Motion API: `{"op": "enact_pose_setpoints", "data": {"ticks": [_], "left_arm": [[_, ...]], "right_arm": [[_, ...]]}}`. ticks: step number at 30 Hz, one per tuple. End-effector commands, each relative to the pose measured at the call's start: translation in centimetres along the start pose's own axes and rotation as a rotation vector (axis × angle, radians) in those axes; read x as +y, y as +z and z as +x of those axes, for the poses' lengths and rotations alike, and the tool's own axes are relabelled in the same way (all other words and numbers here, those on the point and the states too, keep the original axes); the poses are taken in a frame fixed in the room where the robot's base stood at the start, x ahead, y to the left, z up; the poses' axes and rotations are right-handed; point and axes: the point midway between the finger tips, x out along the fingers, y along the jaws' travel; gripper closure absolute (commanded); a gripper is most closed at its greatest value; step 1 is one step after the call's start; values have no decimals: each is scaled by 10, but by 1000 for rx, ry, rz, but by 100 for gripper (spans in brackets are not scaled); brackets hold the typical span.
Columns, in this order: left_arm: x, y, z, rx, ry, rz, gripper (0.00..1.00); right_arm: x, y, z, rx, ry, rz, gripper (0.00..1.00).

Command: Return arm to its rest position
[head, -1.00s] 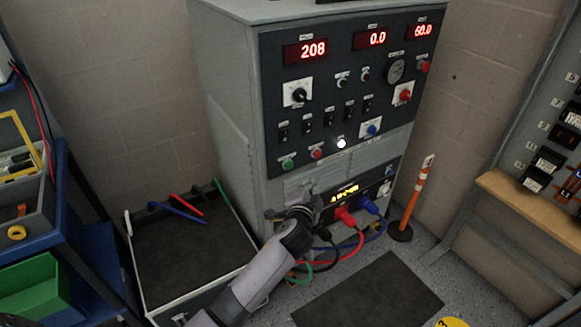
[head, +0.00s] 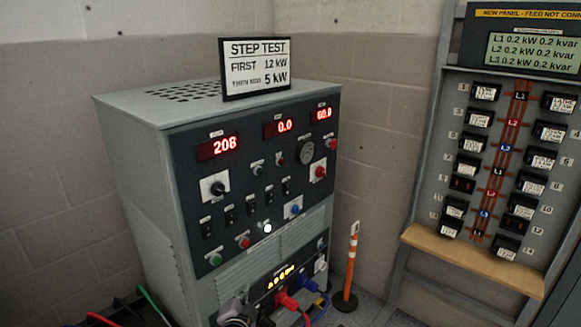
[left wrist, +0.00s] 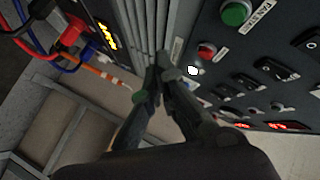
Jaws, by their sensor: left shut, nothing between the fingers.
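My left gripper shows at the bottom edge of the head view, where only a grey part of my left arm (head: 238,312) is seen at the lower front of the grey test cabinet (head: 150,210). In the left wrist view the left gripper (left wrist: 163,66) has its dark fingers together, shut and empty. The fingers are in front of the cabinet's grey louvred strip (left wrist: 150,22), between the connector panel and the button panel. I cannot tell whether they touch it. My right gripper is not in view.
Red and blue plugs (head: 286,299) with cables stick out of the cabinet's lower front, close to my left arm. An orange-white post (head: 351,262) stands right of it. A breaker panel (head: 497,150) with a wooden ledge (head: 470,258) is at the right.

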Motion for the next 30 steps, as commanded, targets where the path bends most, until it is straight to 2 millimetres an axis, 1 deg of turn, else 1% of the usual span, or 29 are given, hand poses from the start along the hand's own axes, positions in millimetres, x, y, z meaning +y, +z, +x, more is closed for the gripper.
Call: {"op": "enact_pose_setpoints", "data": {"ticks": [1, 2, 3, 5, 6, 8, 9, 11, 12, 14, 15, 17, 18, 20, 21, 23, 24, 26, 27, 30], "left_arm": [[26, 22, -1, -33, 53, -11, 100], [43, 35, -2, -50, 86, -23, 100], [66, 54, -5, -78, 132, -40, 100], [102, 84, -12, -120, 201, -69, 100], [125, 104, -19, -150, 245, -91, 100], [158, 134, -32, -197, 308, -125, 100], [180, 153, -43, -228, 347, -148, 100], [211, 182, -61, -279, 403, -184, 100], [230, 202, -75, -313, 438, -208, 100], [259, 230, -99, -367, 488, -247, 100], [277, 248, -116, -406, 520, -272, 100], [302, 275, -144, -464, 563, -312, 100], [318, 293, -164, -504, 589, -337, 100], [340, 318, -197, -565, 625, -376, 100], [353, 335, -219, -607, 646, -402, 100], [371, 358, -254, -671, 674, -440, 100], [381, 372, -276, -711, 689, -465, 100], [394, 390, -308, -768, 706, -497, 100], [401, 400, -327, -801, 715, -516, 100], [412, 419, -366, -869, 729, -552, 100]], "right_arm": [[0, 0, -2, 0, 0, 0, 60], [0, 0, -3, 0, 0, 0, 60], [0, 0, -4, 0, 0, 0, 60], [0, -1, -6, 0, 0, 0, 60], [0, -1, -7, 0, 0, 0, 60], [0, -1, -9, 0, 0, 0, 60], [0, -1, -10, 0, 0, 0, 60], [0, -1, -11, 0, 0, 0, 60], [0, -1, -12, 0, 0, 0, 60], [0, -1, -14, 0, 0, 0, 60], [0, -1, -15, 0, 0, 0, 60], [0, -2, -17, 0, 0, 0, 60], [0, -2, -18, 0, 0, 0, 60], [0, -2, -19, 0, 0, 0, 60], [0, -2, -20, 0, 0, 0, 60], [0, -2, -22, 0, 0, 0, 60], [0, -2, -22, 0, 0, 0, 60], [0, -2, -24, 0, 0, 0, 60], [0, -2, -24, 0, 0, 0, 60], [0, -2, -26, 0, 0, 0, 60]]}}
